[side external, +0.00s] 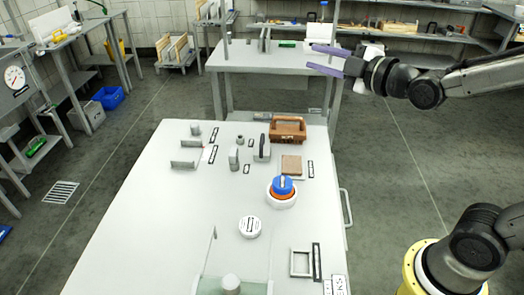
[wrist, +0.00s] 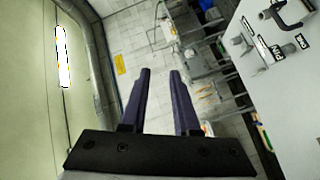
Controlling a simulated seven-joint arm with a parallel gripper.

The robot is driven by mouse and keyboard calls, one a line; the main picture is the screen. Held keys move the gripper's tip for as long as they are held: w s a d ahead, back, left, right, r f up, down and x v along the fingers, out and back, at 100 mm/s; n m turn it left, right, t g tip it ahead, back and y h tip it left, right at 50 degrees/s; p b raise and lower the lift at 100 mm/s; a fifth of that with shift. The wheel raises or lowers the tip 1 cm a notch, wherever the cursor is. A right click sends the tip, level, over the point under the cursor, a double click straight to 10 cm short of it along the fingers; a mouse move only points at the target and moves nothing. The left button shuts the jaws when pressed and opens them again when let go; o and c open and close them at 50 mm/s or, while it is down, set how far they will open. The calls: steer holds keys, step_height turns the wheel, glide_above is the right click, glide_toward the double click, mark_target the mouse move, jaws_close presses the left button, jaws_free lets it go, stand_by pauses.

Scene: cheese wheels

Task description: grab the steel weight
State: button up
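I cannot tell for certain which object is the steel weight. Several small grey metal-looking pieces stand on the white table (side external: 150,225): an upright piece (side external: 233,160) near the middle, a short block (side external: 195,129) at the far left, and a rounded cylinder (side external: 231,284) at the near edge, partly cut off by the frame. My gripper (side external: 311,57) has purple fingers, spread apart and empty. It is raised beyond the table's far right, well away from these pieces. In the wrist view the fingers (wrist: 160,72) are apart with only floor and wall between them.
A brown wooden carrier (side external: 288,130), a dark handled object (side external: 262,150), a wooden block (side external: 291,164), a blue-and-orange stack (side external: 282,188), a white disc (side external: 250,227) and a square frame (side external: 301,262) stand on the table. A clear panel (side external: 211,250) rises in front. The table's left side is bare.

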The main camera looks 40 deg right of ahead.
steer(key=w+f+n+t, duration=0.1)
steer(key=w+f+n, duration=0.2)
steer(key=w+f, duration=0.1)
steer(key=n+g, duration=0.2)
steer(key=n, duration=0.2)
glide_toward(262, 147)
steer(key=w+d, duration=0.2)
steer(key=d, duration=0.1)
steer(key=shift+y, duration=0.3)
steer(key=w, duration=0.4)
steer(key=w+f, duration=0.1)
steer(key=w, duration=0.4)
steer(key=w+a+f, duration=0.1)
steer(key=w, duration=0.3)
steer(key=shift+w+f, duration=0.2)
jaws_close()
steer(key=shift+r, duration=0.15)
